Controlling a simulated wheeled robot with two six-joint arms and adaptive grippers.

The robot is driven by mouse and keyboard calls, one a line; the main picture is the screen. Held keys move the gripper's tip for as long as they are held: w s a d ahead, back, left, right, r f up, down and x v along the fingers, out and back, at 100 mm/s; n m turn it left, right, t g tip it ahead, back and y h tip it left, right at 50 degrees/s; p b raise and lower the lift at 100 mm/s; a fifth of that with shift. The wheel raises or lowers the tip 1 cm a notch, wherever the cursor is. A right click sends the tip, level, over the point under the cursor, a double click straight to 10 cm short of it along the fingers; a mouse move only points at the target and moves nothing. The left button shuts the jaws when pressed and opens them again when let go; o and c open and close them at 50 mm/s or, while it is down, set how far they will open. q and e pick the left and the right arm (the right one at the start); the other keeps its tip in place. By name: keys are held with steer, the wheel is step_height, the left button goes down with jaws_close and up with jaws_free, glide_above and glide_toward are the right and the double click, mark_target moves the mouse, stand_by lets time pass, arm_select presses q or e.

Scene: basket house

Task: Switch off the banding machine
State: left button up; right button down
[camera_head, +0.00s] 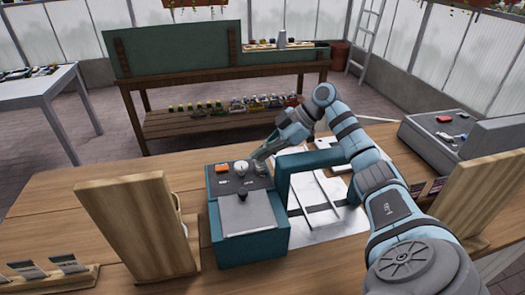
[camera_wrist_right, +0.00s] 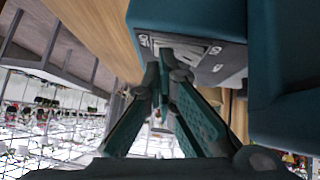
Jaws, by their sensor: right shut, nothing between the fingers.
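The banding machine (camera_head: 250,240) is a teal box with a dark control panel and a grey plate on top, standing on the wooden counter. A teal arch (camera_head: 283,185) rises at its right. An orange switch (camera_head: 221,169) and a white round knob (camera_head: 241,167) sit on the panel; whether the switch is on or off is too small to tell. My right gripper (camera_head: 259,167) is shut and empty at the panel's right edge, just right of the knob. In the right wrist view its fingertips (camera_wrist_right: 168,62) come together by the machine's teal body (camera_wrist_right: 190,18). My left gripper is not in view.
Wooden stands (camera_head: 140,225) (camera_head: 482,205) flank the machine on the counter (camera_head: 50,215). A grey device (camera_head: 450,135) sits at the right. Metal rails and a pale plate (camera_head: 325,205) lie under my right arm. A shelf bench (camera_head: 215,125) stands behind.

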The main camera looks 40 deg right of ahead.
steer(key=shift+s+a, duration=0.15)
steer(key=shift+s, duration=0.2)
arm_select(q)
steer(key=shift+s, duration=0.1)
arm_select(e)
steer(key=shift+s+a, duration=0.2)
steer(key=shift+a, duration=0.05)
steer(key=shift+r, duration=0.1)
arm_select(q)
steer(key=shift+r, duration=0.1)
arm_select(e)
steer(key=shift+r, duration=0.1)
